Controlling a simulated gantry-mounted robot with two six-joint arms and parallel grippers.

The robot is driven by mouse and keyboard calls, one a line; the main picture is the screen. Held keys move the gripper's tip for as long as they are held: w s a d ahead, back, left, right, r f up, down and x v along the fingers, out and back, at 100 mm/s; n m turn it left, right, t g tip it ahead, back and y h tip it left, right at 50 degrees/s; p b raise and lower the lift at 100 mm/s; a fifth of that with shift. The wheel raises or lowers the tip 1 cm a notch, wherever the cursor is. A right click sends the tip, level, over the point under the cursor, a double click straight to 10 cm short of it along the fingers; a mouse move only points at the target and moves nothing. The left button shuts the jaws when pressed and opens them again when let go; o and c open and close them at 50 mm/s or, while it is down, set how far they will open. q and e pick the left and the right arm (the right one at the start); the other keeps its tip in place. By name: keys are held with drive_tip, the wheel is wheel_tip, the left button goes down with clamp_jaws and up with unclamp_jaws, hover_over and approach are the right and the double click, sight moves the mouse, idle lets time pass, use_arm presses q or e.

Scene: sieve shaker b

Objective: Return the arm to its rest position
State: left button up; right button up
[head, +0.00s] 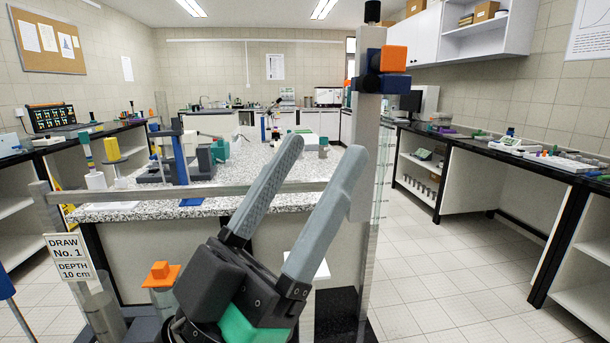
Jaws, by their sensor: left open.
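My left gripper (320,165) fills the lower middle of the head view, close to the camera. Its two long grey fingers point up and to the right, spread apart, with nothing between them. Its dark body has a green block at the base. The fingers overlap the speckled bench top and a grey upright post from this viewpoint; I cannot tell how far apart they are in depth. My right gripper is not in view.
The grey post (361,130) with an orange block (394,59) stands right of the fingers. A speckled bench (255,165) carries several devices. A sign (70,257) and an orange-topped piece (160,275) are at lower left. Open floor (440,270) lies right.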

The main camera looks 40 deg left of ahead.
use_arm(q)
wheel_tip(320, 180, up, 58)
drive_tip(key=p, duration=5.8)
drive_tip(key=shift+s+r, duration=0.15)
drive_tip(key=shift+s, duration=0.05)
